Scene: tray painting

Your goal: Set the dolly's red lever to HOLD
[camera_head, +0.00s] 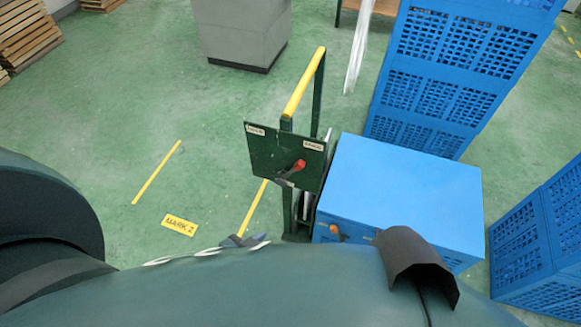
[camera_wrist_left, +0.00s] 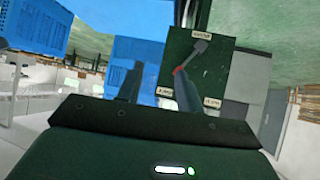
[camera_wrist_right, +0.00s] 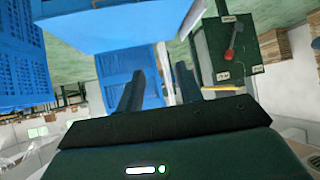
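The dolly's dark green panel (camera_head: 268,150) stands below a yellow handle bar (camera_head: 304,82). Its red lever (camera_head: 299,165) tilts toward the panel's upper right label; the label words are too small to read surely. In the left wrist view the panel (camera_wrist_left: 222,75) appears upside down, and one finger of my left gripper (camera_wrist_left: 157,70) overlaps the red lever knob (camera_wrist_left: 178,70); contact cannot be told. The left fingers are apart, with nothing seen between them. My right gripper (camera_wrist_right: 160,70) is open and empty, to one side of the panel (camera_wrist_right: 250,50). My arm hides much of the lower head view.
A blue box (camera_head: 400,190) stands just right of the panel. Tall blue crates (camera_head: 450,50) rise behind it, with more crates (camera_head: 535,240) at the right. A grey bin (camera_head: 240,30) stands at the back. The green floor left of the dolly is clear around a yellow MARK 2 label (camera_head: 179,225).

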